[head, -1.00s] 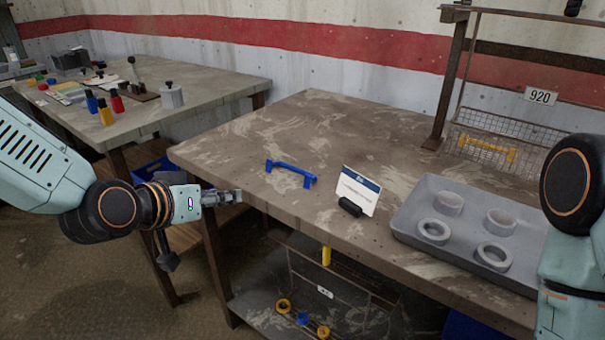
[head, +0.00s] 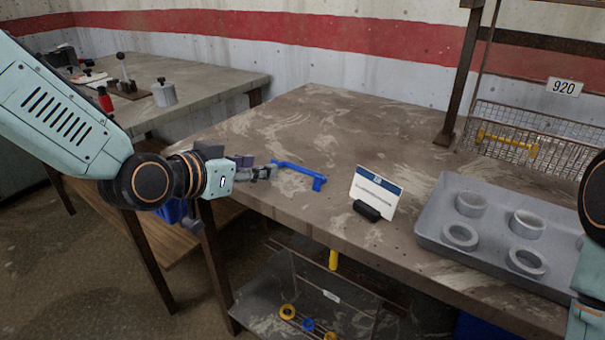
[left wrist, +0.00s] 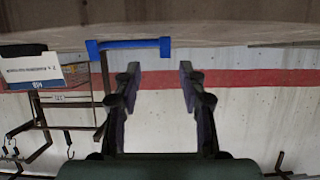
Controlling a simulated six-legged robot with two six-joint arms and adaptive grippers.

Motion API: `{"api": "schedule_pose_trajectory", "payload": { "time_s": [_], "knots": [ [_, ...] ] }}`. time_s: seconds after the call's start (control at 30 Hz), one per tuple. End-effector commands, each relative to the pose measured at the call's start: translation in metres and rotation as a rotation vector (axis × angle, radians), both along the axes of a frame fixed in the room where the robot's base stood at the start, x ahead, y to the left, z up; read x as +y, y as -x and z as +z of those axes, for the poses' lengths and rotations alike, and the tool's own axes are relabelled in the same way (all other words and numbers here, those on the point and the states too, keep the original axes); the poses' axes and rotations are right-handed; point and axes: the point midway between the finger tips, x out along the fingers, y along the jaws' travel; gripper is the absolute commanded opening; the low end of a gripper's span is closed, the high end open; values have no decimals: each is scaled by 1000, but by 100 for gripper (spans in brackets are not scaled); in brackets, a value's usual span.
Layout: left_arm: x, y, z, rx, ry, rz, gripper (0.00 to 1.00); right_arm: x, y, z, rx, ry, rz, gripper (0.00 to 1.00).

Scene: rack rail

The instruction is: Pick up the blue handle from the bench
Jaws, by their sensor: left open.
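The blue handle (head: 299,170) lies on the bench (head: 330,118) near its left front edge. The handle (left wrist: 130,45) appears beyond the fingertips and mostly left of the gap, along the bench edge. I cannot tell the exact distance between them. My right gripper is out of view; only part of the right arm shows.
A card in a black stand (head: 375,194) stands right of the handle. A grey tray (head: 430,222) with several grey rings is farther right. A wire basket (head: 555,150) holding a yellow handle (head: 507,142) is at the back right. The bench behind the blue handle is clear.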

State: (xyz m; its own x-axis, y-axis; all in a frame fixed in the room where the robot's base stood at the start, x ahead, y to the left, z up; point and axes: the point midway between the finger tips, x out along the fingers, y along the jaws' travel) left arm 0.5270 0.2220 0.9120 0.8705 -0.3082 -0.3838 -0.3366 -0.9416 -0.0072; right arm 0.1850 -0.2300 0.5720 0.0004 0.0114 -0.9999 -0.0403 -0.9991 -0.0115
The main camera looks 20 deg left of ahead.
Motion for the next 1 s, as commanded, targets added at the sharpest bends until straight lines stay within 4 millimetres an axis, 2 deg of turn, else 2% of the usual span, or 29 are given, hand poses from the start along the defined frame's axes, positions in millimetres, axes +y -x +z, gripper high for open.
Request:
{"api": "schedule_pose_trajectory", "payload": {
  "time_s": [0.27, 0.47, 0.6, 0.97, 1.0],
  "knots": [
    [-4, -12, -7, -1, -2, -5, 42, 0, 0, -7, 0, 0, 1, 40],
    [-7, -37, -24, 1, -4, -7, 42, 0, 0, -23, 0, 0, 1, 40],
    [-11, -50, -27, 1, -1, -7, 42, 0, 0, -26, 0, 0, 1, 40],
    [-13, -55, -27, 1, 3, -5, 42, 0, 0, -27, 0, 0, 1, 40],
    [-13, -55, -27, 1, 3, -5, 38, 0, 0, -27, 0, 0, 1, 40]
  ]
}}
